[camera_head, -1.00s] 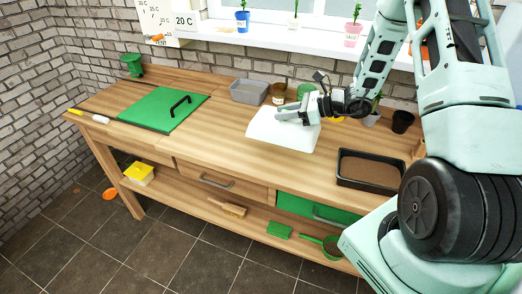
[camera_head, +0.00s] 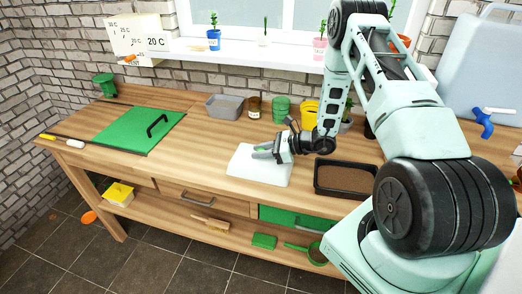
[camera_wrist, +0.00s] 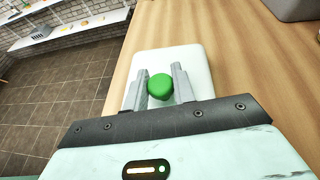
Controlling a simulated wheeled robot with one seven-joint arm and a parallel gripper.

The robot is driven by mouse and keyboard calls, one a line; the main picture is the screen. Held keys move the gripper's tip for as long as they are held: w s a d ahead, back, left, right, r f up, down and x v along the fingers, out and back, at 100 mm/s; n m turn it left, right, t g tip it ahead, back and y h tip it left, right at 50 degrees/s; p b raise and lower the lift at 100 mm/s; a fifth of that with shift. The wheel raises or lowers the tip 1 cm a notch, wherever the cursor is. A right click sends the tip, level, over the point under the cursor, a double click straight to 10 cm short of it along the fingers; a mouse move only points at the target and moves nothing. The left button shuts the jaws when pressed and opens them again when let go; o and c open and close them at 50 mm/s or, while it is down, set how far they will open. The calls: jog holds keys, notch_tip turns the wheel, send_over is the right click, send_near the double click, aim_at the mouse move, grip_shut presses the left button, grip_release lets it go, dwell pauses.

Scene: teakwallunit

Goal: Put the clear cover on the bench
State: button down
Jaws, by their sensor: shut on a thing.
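The clear cover (camera_head: 258,170) is a pale, see-through, whitish shallow box with a green knob (camera_wrist: 160,86) on top. It is at the middle of the wooden bench (camera_head: 200,150), near the front edge. I cannot tell whether it touches the bench top or hangs just above it. My gripper (camera_head: 268,151) is above the cover, its two grey fingers shut on the knob from both sides. In the wrist view the cover (camera_wrist: 190,60) reaches out beyond the fingers, with the bench's front edge close on its left.
A black tray of soil (camera_head: 346,178) stands just right of the cover. A grey bin (camera_head: 224,107), a brown jar (camera_head: 253,107), green pots (camera_head: 281,109) and a yellow pot (camera_head: 309,113) stand behind. A green board with black handle (camera_head: 130,130) lies left; bare wood separates it from the cover.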

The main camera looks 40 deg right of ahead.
jog(key=shift+f, duration=0.15)
jog(key=c, duration=1.1)
grip_release()
jog(key=shift+c, duration=0.2)
